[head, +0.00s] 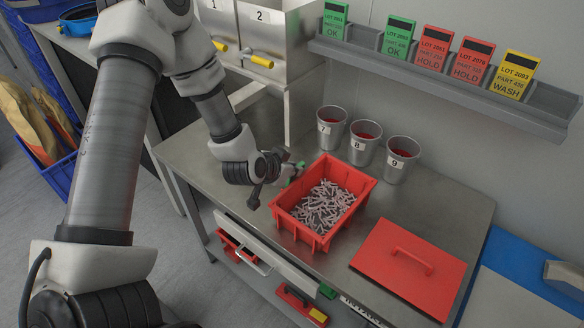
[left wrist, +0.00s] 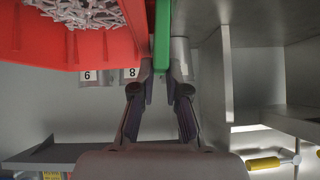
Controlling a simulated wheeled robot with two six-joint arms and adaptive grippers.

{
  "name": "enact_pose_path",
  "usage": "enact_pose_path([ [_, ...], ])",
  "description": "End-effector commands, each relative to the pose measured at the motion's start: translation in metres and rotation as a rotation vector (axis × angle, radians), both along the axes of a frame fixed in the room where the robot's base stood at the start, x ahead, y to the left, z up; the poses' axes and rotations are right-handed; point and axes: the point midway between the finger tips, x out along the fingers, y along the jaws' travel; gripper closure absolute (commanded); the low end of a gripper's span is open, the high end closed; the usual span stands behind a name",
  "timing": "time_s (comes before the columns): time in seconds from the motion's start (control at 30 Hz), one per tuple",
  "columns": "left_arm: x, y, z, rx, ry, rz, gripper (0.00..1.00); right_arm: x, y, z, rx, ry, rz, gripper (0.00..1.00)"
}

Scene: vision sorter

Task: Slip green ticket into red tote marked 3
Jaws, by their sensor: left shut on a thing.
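The red tote (head: 286,220) stands on the steel table, filled with small pale pieces. I see no number on it. Its wall also shows at upper left in the left wrist view (left wrist: 100,52). My left gripper (head: 284,172) is at the tote's left back side and is shut on the green ticket (head: 297,170). The ticket shows edge-on as a green strip in the left wrist view (left wrist: 162,35), beside the tote wall. Whether ticket and tote touch is unclear. The ticket's print is hidden. My right gripper is out of view.
Cups marked 7 (head: 330,128), 8 (head: 362,143) and 9 (head: 399,160) stand behind the tote. A red lid (head: 440,290) lies at right. A grey wall rack (head: 450,80) holds green, red and yellow tickets. Bins marked 1 and 2 (head: 262,42) stand at back left.

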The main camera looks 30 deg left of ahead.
Motion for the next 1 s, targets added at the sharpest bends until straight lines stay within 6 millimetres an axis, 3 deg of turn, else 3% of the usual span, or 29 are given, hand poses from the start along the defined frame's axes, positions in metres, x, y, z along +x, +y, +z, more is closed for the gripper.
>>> enact_pose_path([
  [0.53, 0.0001, 0.0, -0.0029, 0.0, 0.0, 0.0, 1.0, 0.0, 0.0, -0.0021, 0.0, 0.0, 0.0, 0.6],
  [0.57, 0.0001, 0.0, -0.0029, 0.0, 0.0, 0.0, 0.76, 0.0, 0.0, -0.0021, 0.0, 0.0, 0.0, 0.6],
  [0.6, 0.0001, 0.0, -0.0029, 0.0, 0.0, 0.0, 0.62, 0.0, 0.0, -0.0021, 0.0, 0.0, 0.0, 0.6],
  [0.63, 0.0001, 0.0, -0.0029, 0.0, 0.0, 0.0, 0.57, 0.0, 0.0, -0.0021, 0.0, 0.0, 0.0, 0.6],
  [1.0, 0.0, 0.0, -0.003, 0.0, 0.0, 0.0, 0.57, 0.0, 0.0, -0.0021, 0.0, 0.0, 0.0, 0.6],
])
